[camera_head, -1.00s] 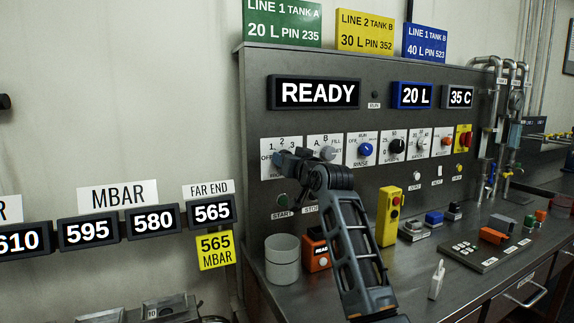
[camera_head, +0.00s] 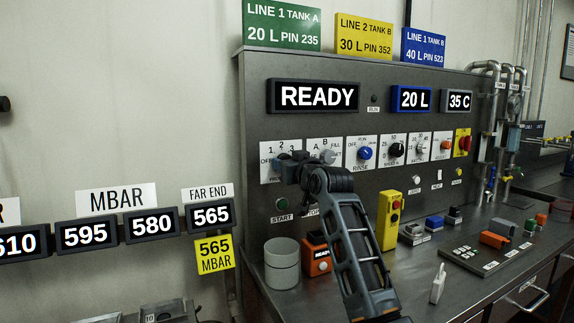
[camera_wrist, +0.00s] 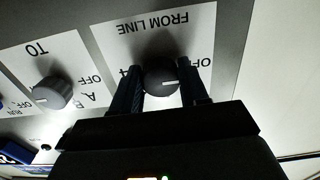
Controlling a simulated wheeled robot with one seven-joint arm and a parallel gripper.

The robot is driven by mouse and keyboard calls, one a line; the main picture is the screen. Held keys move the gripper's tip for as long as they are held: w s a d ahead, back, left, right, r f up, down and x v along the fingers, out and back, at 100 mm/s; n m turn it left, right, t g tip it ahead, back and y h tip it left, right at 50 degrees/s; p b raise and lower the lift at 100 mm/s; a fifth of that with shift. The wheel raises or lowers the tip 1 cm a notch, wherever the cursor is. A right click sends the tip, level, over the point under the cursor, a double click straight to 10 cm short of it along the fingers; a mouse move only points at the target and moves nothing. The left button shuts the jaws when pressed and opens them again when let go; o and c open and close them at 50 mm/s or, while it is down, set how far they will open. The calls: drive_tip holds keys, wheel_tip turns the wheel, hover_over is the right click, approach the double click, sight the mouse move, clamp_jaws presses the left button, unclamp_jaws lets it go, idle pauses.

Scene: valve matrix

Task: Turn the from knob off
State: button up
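The from knob is a dark round knob (camera_wrist: 160,80) on the white FROM LINE plate (camera_wrist: 205,27) in the wrist view, which sees the panel upside down. Its white pointer mark faces right there, towards the partly hidden OFF label. My gripper (camera_wrist: 160,72) has one finger on each side of the knob, close to its edges. I cannot tell whether the fingers press on it. In the head view my gripper (camera_head: 286,168) is at the leftmost plate (camera_head: 268,150) of the panel row and hides much of it.
The TO knob (camera_wrist: 52,92) sits beside the from knob. In the head view a white cup (camera_head: 282,266), an orange box (camera_head: 316,256) and a yellow control box (camera_head: 389,219) stand on the bench below. The READY display (camera_head: 316,96) is above.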

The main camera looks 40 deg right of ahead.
drive_tip(key=o, duration=0.5)
drive_tip(key=shift+c, duration=0.2)
drive_tip(key=b+v, duration=0.1)
drive_tip(key=v, duration=0.6)
drive_tip(key=shift+s, duration=0.4)
drive_tip(key=shift+a, duration=0.15)
